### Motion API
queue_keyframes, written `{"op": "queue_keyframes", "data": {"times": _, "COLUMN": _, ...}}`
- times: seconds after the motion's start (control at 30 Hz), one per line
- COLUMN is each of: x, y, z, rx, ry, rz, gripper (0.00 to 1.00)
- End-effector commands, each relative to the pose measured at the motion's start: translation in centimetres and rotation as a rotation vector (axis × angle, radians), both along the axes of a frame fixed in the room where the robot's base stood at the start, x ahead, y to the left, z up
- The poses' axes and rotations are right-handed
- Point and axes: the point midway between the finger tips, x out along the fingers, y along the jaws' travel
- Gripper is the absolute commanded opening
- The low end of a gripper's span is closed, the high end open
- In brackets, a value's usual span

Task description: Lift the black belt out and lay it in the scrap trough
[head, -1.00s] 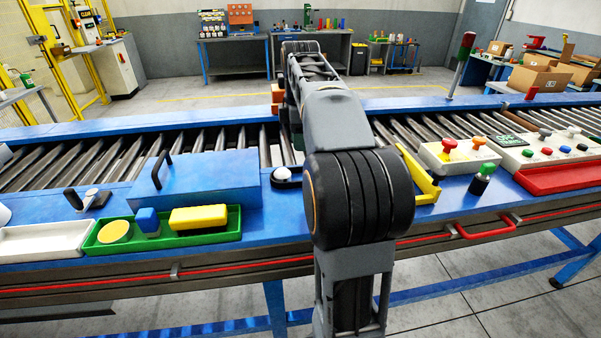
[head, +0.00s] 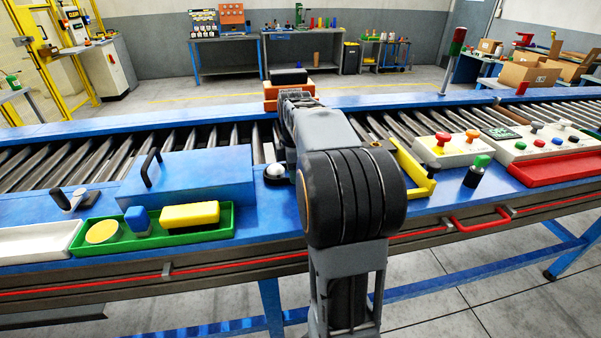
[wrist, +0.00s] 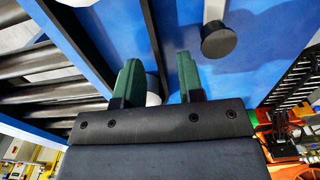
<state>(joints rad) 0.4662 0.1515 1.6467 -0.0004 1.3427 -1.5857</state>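A blue box with a black handle (head: 190,180), a green tray (head: 225,222) and a white tray (head: 35,245) stand at left. A black round knob (wrist: 218,40) is near my fingers.

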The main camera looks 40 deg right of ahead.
Motion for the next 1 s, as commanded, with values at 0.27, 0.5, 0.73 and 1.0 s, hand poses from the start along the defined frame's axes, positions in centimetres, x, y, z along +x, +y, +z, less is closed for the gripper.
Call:
{"op": "queue_keyframes", "data": {"times": 0.27, "x": -0.01, "y": 0.03, "z": -1.34, "rx": -0.001, "ry": 0.0, "rz": -0.001, "gripper": 0.35}}
{"op": "queue_keyframes", "data": {"times": 0.5, "x": 0.0, "y": 0.04, "z": -1.3, "rx": -0.001, "ry": 0.0, "rz": -0.001, "gripper": 0.26}}
{"op": "queue_keyframes", "data": {"times": 0.73, "x": 0.0, "y": 0.02, "z": -1.29, "rx": -0.001, "ry": 0.0, "rz": -0.001, "gripper": 0.04}}
{"op": "queue_keyframes", "data": {"times": 1.0, "x": 0.0, "y": 0.02, "z": -1.26, "rx": -0.002, "ry": -0.001, "rz": -0.001, "gripper": 0.0}}
